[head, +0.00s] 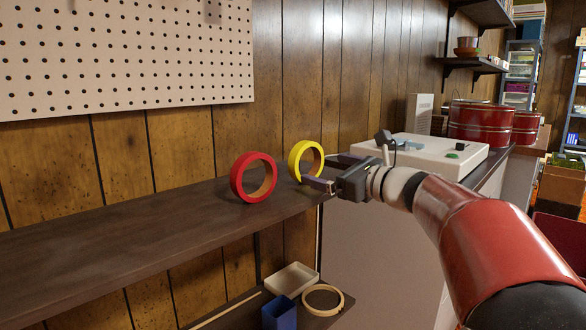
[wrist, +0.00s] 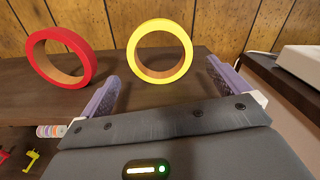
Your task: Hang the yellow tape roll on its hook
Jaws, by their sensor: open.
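The yellow tape roll (head: 291,163) stands upright on its rim on the dark wooden shelf, near the shelf's right end. It also shows in the wrist view (wrist: 134,60), ahead of and between the open fingers. My gripper (head: 328,171) is open and empty, just right of the roll in the head view, and appears apart from it. In the wrist view my gripper (wrist: 163,88) has one purple finger to each side of the roll's lower part. A pegboard (head: 130,55) hangs on the wall at upper left; a few dark pieces show at its top edge, but no hook is clear.
A red tape roll (head: 236,178) stands upright left of the yellow one, near my left finger's side. The wooden shelf (head: 100,235) is clear further left. A white machine (head: 425,150) stands to the right. Below are a tray (head: 291,280), a blue cup (head: 279,314) and a hoop (head: 309,307).

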